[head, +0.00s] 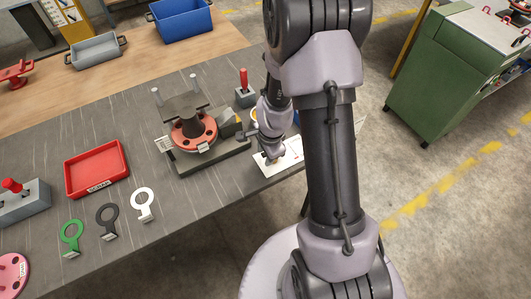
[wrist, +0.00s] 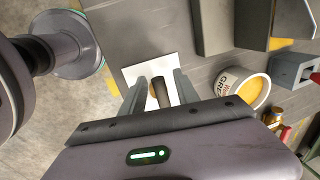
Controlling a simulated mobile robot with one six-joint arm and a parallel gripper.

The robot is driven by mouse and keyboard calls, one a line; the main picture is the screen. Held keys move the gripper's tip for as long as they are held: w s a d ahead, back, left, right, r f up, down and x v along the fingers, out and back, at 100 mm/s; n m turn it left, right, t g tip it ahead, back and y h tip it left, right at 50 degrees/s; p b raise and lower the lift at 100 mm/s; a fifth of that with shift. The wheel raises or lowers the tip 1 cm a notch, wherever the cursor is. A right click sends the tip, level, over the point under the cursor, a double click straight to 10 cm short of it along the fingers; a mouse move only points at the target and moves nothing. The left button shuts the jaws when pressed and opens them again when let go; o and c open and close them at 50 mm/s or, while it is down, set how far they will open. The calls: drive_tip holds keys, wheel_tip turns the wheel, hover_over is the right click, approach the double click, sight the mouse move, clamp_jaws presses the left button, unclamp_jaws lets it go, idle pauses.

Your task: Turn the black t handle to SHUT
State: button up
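A short dark bar (wrist: 160,92), which looks like part of the black T handle, lies between the two fingers of my gripper (wrist: 160,90) in the wrist view. Narrow gaps show on both sides of the bar, so the gripper is open around it. Behind it is a white plate (wrist: 142,70), which also shows in the head view (head: 288,162) at the front right of the bench. In the head view my gripper (head: 269,155) is low over this plate and hides most of the handle. No SHUT mark is readable.
A flanged spool with a red flange (head: 208,128) stands left of my gripper. A grey block with a red handle (head: 245,95) is behind. A yellow-filled tin (wrist: 255,90) stands close by. A red tray (head: 97,184) and ring tags lie further left.

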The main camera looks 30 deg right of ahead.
drive_tip(key=s+r+p, duration=0.3)
drive_tip(key=r+p, duration=0.5)
drive_tip(key=r, duration=0.9)
drive_tip(key=shift+s+p, duration=0.2)
drive_tip(key=shift+p, duration=0.15)
drive_tip(key=s+a+r+n+t+y+b, duration=0.2)
drive_tip(key=s+a+r+n+b, duration=0.4)
drive_tip(key=s+a+n+b, duration=0.7)
drive_tip(key=t+b, duration=0.1)
drive_tip(key=b, duration=0.1)
drive_tip(key=shift+s+r+t+b, duration=0.25)
drive_tip(key=shift+r+t+b, duration=0.05)
drive_tip(key=shift+r+b, duration=0.05)
